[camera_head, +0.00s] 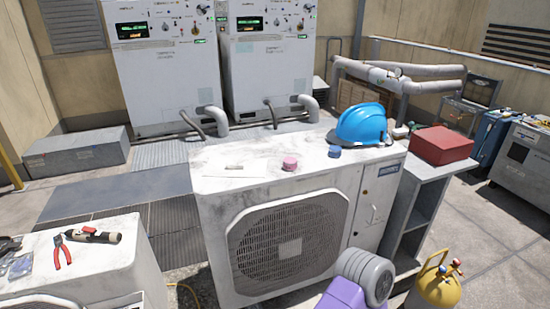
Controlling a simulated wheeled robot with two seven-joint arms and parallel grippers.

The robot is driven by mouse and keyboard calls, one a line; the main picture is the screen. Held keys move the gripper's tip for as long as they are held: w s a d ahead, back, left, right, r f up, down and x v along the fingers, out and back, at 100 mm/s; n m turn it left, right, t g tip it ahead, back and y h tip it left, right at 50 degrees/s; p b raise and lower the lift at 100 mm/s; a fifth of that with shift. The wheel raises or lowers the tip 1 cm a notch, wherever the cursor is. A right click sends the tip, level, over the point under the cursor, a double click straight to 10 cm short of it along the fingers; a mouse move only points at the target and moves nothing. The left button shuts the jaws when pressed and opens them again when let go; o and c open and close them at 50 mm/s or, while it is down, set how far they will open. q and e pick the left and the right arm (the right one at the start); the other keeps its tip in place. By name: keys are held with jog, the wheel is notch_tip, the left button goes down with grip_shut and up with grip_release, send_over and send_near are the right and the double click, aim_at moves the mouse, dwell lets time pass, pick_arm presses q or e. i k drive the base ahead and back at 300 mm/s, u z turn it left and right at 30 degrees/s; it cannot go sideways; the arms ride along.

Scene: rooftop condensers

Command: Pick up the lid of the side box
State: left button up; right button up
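The frame does not show for certain which thing is the side box. A closed red box (442,145) sits on a grey shelf stand (412,209) at the right side of the white condenser unit (215,178). A long grey box (77,150) with a flat top lies on the floor at the left. No loose lid can be made out. Neither of my grippers is in view. Only a purple and grey link of my arm shows at the bottom, in front of the condenser.
On the condenser top are a blue hard hat (364,125), a pink cap (290,163) and a small blue cap (335,151). A second white unit (95,267) at lower left carries red pliers (62,250) and a torch-like tool (93,236). A yellow cylinder (436,288) stands at lower right.

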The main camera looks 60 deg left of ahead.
aim_at(215, 167)
jog(key=i, duration=0.85)
jog(key=u, duration=2.55)
